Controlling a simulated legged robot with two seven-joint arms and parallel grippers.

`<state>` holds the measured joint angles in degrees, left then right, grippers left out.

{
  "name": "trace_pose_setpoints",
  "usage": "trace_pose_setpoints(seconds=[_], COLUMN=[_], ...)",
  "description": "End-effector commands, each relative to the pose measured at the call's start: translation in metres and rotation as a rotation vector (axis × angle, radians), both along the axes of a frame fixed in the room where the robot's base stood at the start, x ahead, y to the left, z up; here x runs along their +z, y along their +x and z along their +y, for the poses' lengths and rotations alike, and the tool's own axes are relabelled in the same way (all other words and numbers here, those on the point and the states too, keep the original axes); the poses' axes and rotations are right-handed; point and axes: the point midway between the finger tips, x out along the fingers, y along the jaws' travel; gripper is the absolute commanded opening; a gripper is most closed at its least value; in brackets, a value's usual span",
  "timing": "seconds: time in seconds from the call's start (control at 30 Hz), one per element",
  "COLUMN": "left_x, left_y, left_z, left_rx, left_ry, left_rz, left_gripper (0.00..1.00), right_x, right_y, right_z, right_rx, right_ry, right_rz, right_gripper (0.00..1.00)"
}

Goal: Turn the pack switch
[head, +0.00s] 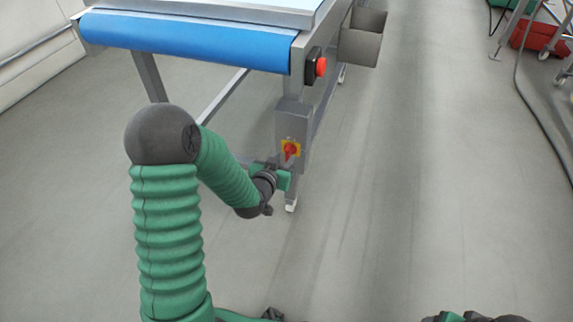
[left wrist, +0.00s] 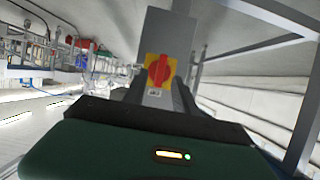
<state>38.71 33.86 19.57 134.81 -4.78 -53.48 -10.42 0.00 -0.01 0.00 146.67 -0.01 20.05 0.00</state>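The pack switch is a red rotary knob on a yellow plate (head: 291,149), fixed to a grey box (head: 291,118) on the conveyor's leg. In the left wrist view the red knob (left wrist: 159,70) stands upright on its yellow plate, straight ahead. My left gripper (head: 279,176) is just below and in front of the switch in the head view. In the left wrist view its two dark fingers (left wrist: 159,95) are spread apart, with the box showing between them and nothing held. I cannot tell that they touch the knob.
The conveyor with a blue belt (head: 190,40) stands above and behind the switch. A red push button (head: 320,66) sits higher on its frame, beside a grey bin (head: 362,37). A hose (head: 535,110) lies at the far right.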

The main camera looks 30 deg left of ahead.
Motion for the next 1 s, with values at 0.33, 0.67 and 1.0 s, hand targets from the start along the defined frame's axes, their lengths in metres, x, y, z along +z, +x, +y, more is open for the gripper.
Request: trace_pose_setpoints(seconds=[0.33,0.67,1.0], left_x=[-0.013,-0.013,-0.013], left_y=[0.032,0.031,0.031], left_z=[0.008,0.008,0.008], left_rx=[0.0,0.0,0.0], left_ry=[0.0,0.0,0.0], left_rz=[0.0,0.001,0.001], left_gripper=[0.34,0.13,0.0], right_x=[-0.015,-0.015,-0.015], right_y=[0.0,0.0,0.0], right_z=[0.0,0.0,0.0], right_rx=[0.0,0.0,0.0], right_ry=[0.0,0.0,0.0], right_rz=[0.0,0.0,0.0], right_gripper=[0.76,0.76,0.76])
